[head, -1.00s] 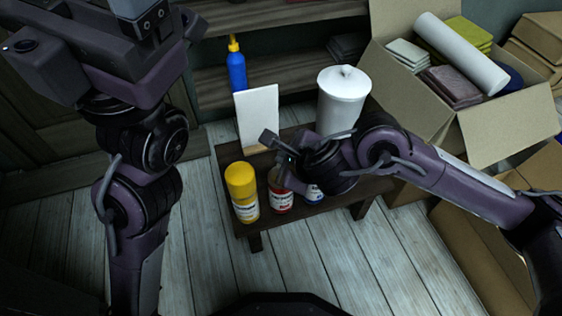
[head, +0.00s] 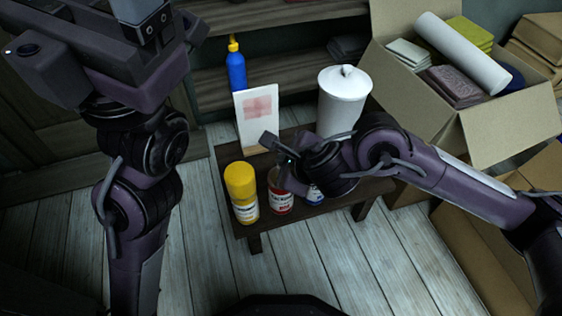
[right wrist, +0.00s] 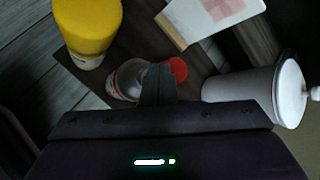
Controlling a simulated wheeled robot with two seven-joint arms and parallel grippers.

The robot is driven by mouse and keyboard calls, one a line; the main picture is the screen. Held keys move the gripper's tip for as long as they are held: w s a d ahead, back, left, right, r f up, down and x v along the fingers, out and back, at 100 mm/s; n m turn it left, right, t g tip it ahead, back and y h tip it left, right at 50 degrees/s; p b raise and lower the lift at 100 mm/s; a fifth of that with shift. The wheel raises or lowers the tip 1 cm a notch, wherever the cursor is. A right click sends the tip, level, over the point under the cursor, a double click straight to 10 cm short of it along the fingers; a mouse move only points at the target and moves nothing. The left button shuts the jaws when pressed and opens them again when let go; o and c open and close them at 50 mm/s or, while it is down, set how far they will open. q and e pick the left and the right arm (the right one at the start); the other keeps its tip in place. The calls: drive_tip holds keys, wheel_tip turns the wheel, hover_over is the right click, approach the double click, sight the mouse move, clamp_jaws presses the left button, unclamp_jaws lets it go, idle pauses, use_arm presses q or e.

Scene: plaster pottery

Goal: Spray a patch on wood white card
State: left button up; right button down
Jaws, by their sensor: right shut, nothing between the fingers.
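The white card (head: 256,135) stands upright in a wooden base (head: 257,150) on a small dark table. A pale red patch (head: 260,106) shows on its upper part; card and patch also show at the top of the right wrist view (right wrist: 215,15). My right gripper (right wrist: 160,72) is shut and empty, in front of the red-capped can (right wrist: 178,68). That can (head: 280,202) shows in the head view with its top hidden by the gripper. A yellow can (head: 242,185) stands left of it. A blue-labelled can (head: 315,196) is mostly hidden. My left gripper's fingers are not visible.
A white lidded jar (head: 342,105) stands on the table (head: 335,205) right of the card. A blue bottle (head: 236,70) stands on the shelf behind. An open cardboard box (head: 510,115) holding cloths and a roll is at right.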

drive_tip(key=shift+r, duration=0.35)
wheel_tip(320, 180, up, 6)
drive_tip(key=p, duration=0.5)
drive_tip(key=shift+p, duration=0.3)
idle(2.2)
